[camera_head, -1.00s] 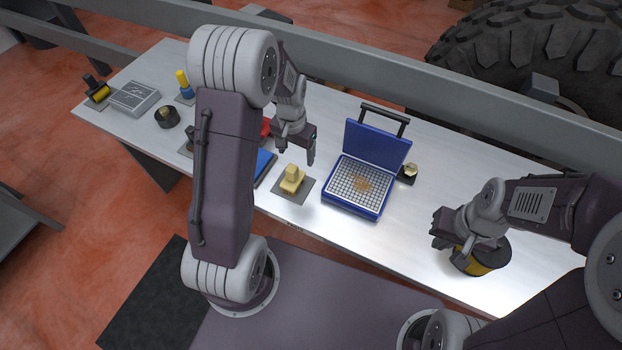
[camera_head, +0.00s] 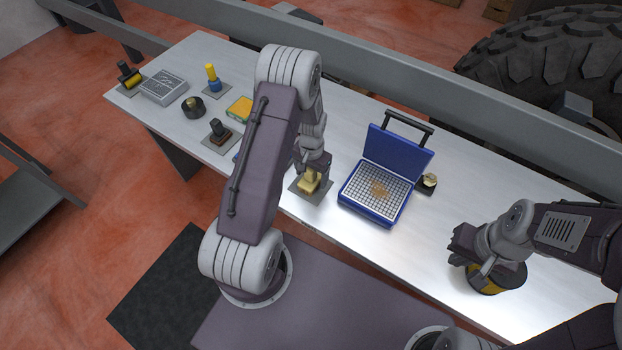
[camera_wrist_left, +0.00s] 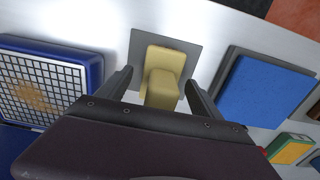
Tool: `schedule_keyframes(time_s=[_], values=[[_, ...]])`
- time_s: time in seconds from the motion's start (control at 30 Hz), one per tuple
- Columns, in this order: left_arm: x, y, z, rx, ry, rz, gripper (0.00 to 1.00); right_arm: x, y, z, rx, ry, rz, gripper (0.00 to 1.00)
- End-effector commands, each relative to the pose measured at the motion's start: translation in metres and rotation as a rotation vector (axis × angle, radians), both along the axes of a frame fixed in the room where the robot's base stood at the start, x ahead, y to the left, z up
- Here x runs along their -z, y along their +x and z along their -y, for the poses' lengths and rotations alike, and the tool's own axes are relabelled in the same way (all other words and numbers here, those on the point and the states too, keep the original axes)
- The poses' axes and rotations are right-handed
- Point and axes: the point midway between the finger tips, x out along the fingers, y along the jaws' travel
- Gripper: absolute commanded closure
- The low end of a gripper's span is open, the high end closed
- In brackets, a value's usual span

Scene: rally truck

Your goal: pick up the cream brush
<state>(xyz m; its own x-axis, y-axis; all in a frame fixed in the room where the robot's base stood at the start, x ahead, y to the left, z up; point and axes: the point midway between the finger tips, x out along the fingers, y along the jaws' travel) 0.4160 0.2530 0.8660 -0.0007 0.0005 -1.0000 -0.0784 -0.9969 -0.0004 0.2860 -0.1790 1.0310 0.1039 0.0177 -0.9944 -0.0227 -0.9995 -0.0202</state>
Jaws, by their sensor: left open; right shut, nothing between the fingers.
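The cream brush (camera_head: 309,184) stands on a grey square pad (camera_head: 323,196) near the front edge of the table. My left gripper (camera_head: 312,172) is directly over it, and partly hides it in the head view. In the left wrist view the cream brush (camera_wrist_left: 164,75) lies between the two open fingers of my left gripper (camera_wrist_left: 160,85), with gaps on both sides. My right gripper (camera_head: 470,250) is shut and empty, over or beside a black and yellow round object (camera_head: 497,279) at the right; whether it touches it I cannot tell.
An open blue case (camera_head: 371,207) with a grid stands just right of the brush. A blue block (camera_wrist_left: 264,91) lies on the brush's other side. A dark-handled brush (camera_head: 219,132), black round item (camera_head: 194,107), and grey box (camera_head: 163,89) are further left.

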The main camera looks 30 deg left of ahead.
Motion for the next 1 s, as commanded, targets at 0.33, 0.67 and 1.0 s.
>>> schedule_keyframes(time_s=[0.33,0.67,1.0], values=[[0.011,0.000,0.000,0.000,0.000,0.001,0.33,0.000,0.000,0.000,0.000,0.000,0.000,1.00],[0.010,0.000,0.000,0.000,0.000,0.001,1.00,-0.001,0.000,0.000,0.000,0.000,0.000,1.00],[-0.005,0.002,0.000,0.000,0.001,0.005,1.00,0.002,0.000,0.000,0.000,0.000,0.000,1.00]])
